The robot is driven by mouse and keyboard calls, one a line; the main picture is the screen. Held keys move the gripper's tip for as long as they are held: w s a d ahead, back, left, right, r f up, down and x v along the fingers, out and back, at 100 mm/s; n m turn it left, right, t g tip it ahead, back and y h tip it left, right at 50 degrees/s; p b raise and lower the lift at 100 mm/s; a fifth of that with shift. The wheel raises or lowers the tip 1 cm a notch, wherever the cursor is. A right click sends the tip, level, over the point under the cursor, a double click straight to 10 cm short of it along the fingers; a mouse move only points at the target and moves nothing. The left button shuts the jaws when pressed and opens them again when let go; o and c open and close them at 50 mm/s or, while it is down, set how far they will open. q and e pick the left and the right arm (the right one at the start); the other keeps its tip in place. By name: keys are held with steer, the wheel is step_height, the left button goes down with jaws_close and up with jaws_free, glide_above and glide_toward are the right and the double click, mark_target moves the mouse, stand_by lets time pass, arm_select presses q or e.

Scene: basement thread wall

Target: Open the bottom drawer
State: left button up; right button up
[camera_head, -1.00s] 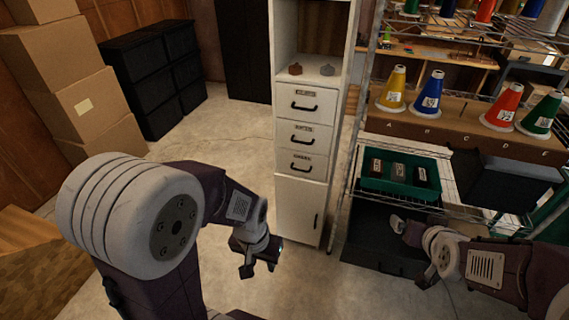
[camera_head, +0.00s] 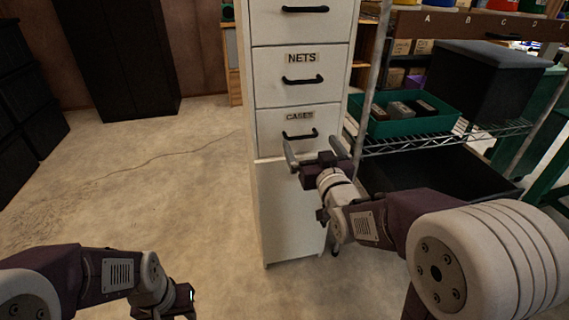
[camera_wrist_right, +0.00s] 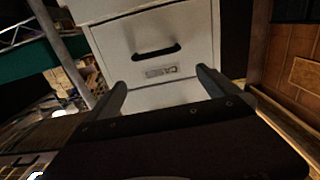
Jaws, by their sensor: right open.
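The bottom drawer (camera_head: 284,120), labelled "CASES", is closed in the white cabinet, under the drawer labelled "NETS" (camera_head: 320,68).
Below the drawer is a white cabinet door (camera_head: 285,215). To the right, a wire rack (camera_head: 440,140) holds a green tray (camera_head: 390,127) of small boxes, with a black bin (camera_head: 400,180) below. The floor to the left is clear.

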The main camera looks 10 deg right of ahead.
mark_target(303, 138)
steer(key=w+f+b, duration=0.1)
steer(key=w, duration=0.1)
steer(key=w+f+b, duration=0.1)
steer(key=w, duration=0.2)
steer(key=w+f+b, duration=0.1)
steer(key=w+b, duration=0.1)
steer(key=shift+w, duration=0.3)
steer(key=shift+w+r, duration=0.15)
steer(key=shift+w, duration=0.5)
arm_select(q)
step_height(303, 138, down, 6)
steer(key=shift+s+d+r, duration=0.1)
arm_select(e)
steer(key=shift+c, duration=0.3)
